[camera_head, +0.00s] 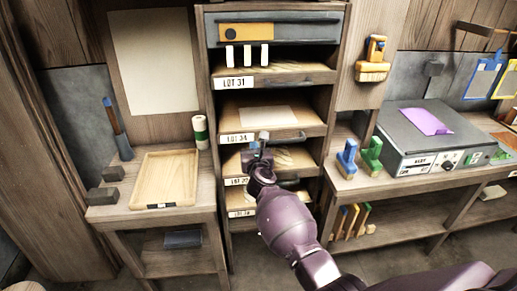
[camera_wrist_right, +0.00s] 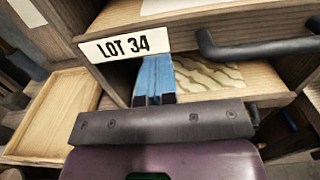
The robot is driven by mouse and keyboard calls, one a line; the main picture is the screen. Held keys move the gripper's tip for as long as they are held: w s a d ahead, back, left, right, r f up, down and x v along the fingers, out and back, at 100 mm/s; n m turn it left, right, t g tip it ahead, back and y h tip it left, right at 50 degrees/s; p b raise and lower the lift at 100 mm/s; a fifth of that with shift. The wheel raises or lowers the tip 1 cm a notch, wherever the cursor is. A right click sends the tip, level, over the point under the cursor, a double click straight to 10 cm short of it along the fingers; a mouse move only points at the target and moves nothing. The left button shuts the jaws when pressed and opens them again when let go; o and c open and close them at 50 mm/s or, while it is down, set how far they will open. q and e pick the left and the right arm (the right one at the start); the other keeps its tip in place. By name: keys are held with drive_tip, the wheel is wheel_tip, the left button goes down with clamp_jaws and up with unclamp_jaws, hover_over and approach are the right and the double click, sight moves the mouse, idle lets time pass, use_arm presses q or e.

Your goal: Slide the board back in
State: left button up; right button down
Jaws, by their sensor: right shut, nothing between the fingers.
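A wooden rack (camera_head: 329,60) holds several stacked boards with label plates. The LOT 34 board (camera_head: 225,125) has a dark handle at its right and a pale sheet on top; its label also shows in the wrist view (camera_wrist_right: 125,45). My right gripper (camera_head: 262,140) is in front of the rack, at the LOT 34 front edge. In the wrist view its blue fingers (camera_wrist_right: 153,70) are shut and empty, just below the label, over the wavy-patterned board (camera_wrist_right: 205,75) beneath. I cannot tell whether they touch wood. My forearm hides part of the lower boards. My left gripper is not in view.
A side table at left carries a wooden tray (camera_head: 137,180), dark blocks and a green-and-white roll (camera_head: 200,131). A bench at right holds blue and green stamps (camera_head: 372,154) and a grey machine (camera_head: 412,143). The LOT 31 board (camera_head: 280,82) is above.

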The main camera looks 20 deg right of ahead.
drive_tip(key=s+a+r+n+t+y+p, duration=0.1)
drive_tip(key=s+a+r+n+y, duration=0.2)
drive_tip(key=s+n, duration=0.7)
drive_tip(key=s+a+n+t+y+p, duration=0.1)
drive_tip(key=s+a+n+y, duration=0.25)
drive_tip(key=n, duration=1.35)
drive_tip(key=s+d+f+n+g+h, duration=0.1)
drive_tip(key=s+d+f+n+g, duration=0.1)
drive_tip(key=s+f, duration=0.4)
drive_tip(key=s+d+f+n+g, duration=0.3)
drive_tip(key=s+f+n, duration=0.3)
drive_tip(key=s, duration=0.6)
drive_tip(key=s+d+f+n+g+h, duration=0.1)
drive_tip(key=s+d+f+n+g, duration=0.1)
drive_tip(key=s+f, duration=0.4)
drive_tip(key=s+d+n, duration=0.1)
drive_tip(key=s+n, duration=0.1)
drive_tip(key=s, duration=0.1)
drive_tip(key=shift+s+d+n+g+h, duration=0.15)
drive_tip(key=shift+d+n+g+h, duration=0.15)
drive_tip(key=shift+g+h, duration=0.1)
